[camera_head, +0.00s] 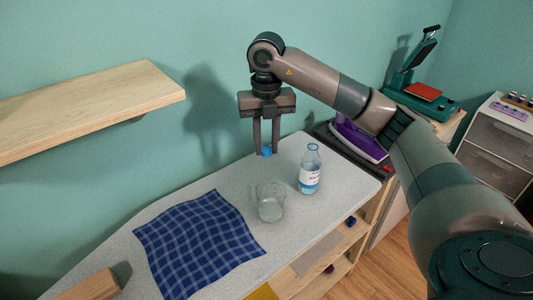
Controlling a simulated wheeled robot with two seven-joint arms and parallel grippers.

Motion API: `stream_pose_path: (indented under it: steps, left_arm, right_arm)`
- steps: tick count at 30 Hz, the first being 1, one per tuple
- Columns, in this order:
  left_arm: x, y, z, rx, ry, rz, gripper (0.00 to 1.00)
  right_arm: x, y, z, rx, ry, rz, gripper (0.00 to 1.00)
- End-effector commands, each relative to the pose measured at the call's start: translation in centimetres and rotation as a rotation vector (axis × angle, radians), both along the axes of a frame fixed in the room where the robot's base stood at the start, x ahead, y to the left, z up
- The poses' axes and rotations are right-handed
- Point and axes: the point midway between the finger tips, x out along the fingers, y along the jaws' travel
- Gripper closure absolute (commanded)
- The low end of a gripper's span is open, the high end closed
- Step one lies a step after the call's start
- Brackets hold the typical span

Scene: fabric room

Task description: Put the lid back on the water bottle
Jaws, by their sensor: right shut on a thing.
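A clear water bottle (310,172) with a white and blue label stands upright on the grey ironing-board-like table (120,222), and its top looks uncapped. My right gripper (266,151) points down and is shut on a small blue lid (266,153). It holds the lid to the left of the bottle, apart from it and at about the height of the bottle's neck in the picture. My left gripper is not in view.
A clear glass jug (270,203) stands left of the bottle, below my right gripper in the picture. A blue checked cloth (200,245) lies further left. A purple iron (358,140) sits behind the bottle to the right. A wooden shelf (90,105) juts from the wall.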

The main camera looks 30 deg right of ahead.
Motion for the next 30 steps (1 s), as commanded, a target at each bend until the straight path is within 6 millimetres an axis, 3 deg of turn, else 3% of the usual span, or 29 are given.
stream_pose_path:
  steps: [23, 30]
  left_arm:
    - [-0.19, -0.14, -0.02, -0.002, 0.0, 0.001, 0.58]
    - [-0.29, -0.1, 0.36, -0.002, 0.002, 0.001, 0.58]
  right_arm:
    - [-0.01, 0.03, 0.7, 0.0, 0.0, 0.005, 0.96]
    - [-0.06, 0.79, 1.12, 0.0, -0.004, 0.138, 0.96]
